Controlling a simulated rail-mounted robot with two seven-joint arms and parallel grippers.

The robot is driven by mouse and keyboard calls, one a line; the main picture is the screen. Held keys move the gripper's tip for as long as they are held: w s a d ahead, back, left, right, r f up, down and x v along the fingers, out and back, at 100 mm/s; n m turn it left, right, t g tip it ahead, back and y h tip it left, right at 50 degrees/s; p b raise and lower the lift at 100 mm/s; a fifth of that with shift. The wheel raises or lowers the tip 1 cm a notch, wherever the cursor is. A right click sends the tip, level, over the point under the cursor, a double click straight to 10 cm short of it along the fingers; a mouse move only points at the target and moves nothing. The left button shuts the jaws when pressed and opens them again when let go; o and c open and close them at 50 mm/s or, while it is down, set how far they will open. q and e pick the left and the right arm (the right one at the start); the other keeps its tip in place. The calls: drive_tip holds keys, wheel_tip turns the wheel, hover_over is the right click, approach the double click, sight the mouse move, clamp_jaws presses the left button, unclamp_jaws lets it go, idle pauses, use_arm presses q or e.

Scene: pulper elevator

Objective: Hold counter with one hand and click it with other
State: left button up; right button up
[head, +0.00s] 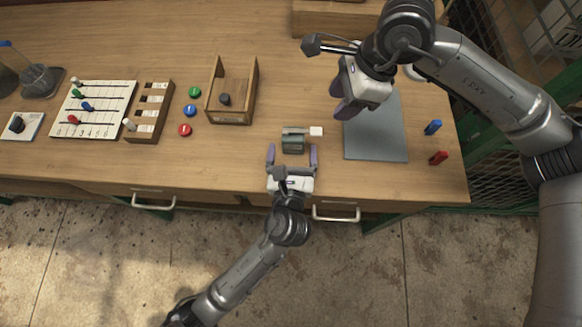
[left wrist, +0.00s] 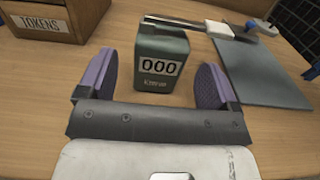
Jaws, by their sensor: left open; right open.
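The counter (head: 293,144) is a small dark grey-green box near the front edge of the table, with a white-tipped lever (head: 303,131) across its far side. In the left wrist view the counter (left wrist: 160,57) stands upright and its display reads 000. My left gripper (head: 292,154) is open, its purple fingers on the near left and right of the counter. The counter stands just ahead, between the finger lines, with gaps on both sides. My right gripper (head: 338,98) is open and empty, to the right of and beyond the counter, over the left edge of the grey mat.
A slider board (head: 93,108) lies further left.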

sight(293, 147)
use_arm(q)
drive_tip(key=shift+w+d, duration=0.1)
drive_tip(key=shift+w, duration=1.95)
drive_tip(key=shift+c, duration=0.4)
drive_tip(key=c, duration=0.9)
drive_tip(key=shift+c, duration=0.3)
use_arm(e)
clamp_jaws()
